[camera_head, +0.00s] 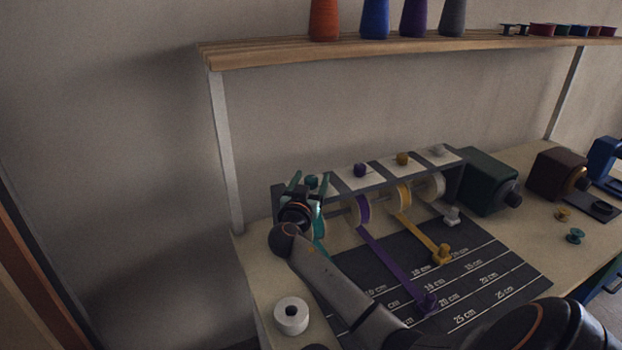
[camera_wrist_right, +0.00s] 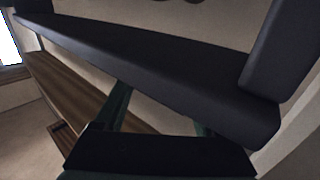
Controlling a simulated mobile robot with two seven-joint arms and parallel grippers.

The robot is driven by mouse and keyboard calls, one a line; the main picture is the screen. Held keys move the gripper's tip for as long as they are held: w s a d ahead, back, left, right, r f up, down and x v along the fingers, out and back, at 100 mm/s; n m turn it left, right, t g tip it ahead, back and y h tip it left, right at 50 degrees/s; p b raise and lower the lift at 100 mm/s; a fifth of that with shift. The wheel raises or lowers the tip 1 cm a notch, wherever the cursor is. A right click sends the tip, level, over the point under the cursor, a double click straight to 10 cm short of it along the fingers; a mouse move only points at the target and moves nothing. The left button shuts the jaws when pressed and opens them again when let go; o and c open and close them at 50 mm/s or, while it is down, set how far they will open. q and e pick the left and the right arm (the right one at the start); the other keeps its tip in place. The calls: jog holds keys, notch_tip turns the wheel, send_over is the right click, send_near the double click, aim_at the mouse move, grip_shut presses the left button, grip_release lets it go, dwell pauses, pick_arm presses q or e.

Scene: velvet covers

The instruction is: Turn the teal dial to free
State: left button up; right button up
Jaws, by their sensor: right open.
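The teal dial (camera_head: 311,181) sits on the left end of the dispenser rack (camera_head: 380,172). My right gripper (camera_head: 309,180) is over that end, open, with a finger on either side of the dial. Whether the fingers touch the dial cannot be told. The dial's pointer and any setting marks around it are too small or hidden to read. A teal ribbon (camera_head: 320,250) comes out below, partly behind my arm. In the right wrist view, dark bars fill the foreground and the dial cannot be made out. My left gripper is not in view.
Beside the teal dial stand a purple dial (camera_head: 360,170), a yellow dial (camera_head: 402,158) and a white dial (camera_head: 437,150). Purple and yellow ribbons run over the dark measuring mat (camera_head: 480,272). A white roll (camera_head: 291,316) stands at the front left. A shelf (camera_head: 400,48) runs above.

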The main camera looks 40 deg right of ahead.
grip_shut()
dwell(0.7)
